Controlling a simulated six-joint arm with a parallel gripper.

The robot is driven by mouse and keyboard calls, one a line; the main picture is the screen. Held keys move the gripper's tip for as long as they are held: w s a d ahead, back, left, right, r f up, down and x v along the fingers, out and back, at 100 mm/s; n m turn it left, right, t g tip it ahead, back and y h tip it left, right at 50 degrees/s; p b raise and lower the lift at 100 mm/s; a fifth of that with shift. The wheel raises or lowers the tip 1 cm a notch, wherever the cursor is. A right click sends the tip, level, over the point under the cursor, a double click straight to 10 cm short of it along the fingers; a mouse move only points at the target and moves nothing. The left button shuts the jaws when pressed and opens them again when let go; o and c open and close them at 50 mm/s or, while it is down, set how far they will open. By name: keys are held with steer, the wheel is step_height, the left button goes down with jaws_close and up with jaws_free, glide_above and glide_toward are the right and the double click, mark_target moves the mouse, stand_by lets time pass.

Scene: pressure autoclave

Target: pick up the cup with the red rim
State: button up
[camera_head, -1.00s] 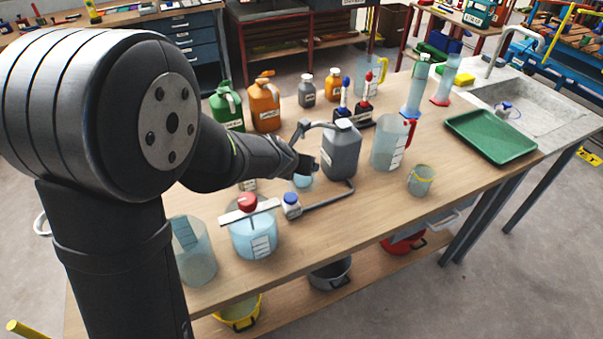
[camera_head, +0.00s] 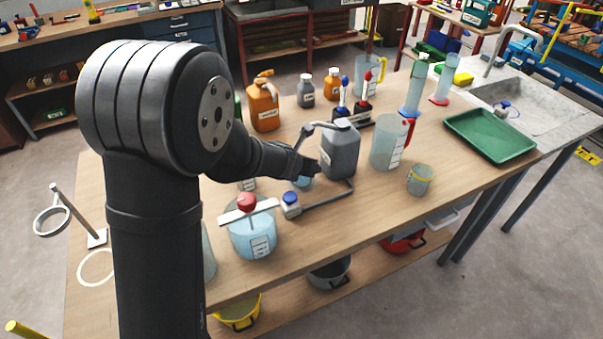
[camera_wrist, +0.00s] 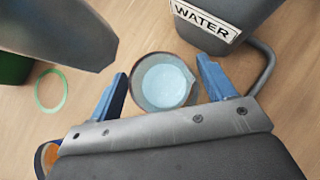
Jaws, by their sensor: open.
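No cup with a clearly red rim shows in these frames. My gripper (camera_wrist: 162,68) is open. Its two blue fingers stand on either side of a small grey-rimmed cup (camera_wrist: 164,82) of pale blue liquid in the wrist view, with a gap to each finger. I cannot tell how high the fingers are above the table. In the head view this cup (camera_head: 303,181) is partly hidden behind my gripper (camera_head: 311,169). A small cup with a yellow rim (camera_head: 420,180) stands apart at the right, near the table's front edge.
A grey water canister (camera_head: 341,150) stands close beside my gripper, with a grey bar at its base. A large beaker with a red knob (camera_head: 252,232) is in front. A red-handled jug (camera_head: 390,142) stands further right. A green ring (camera_wrist: 51,91) lies on the wood.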

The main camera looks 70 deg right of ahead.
steer(key=c, duration=1.2)
steer(key=shift+r, duration=0.4)
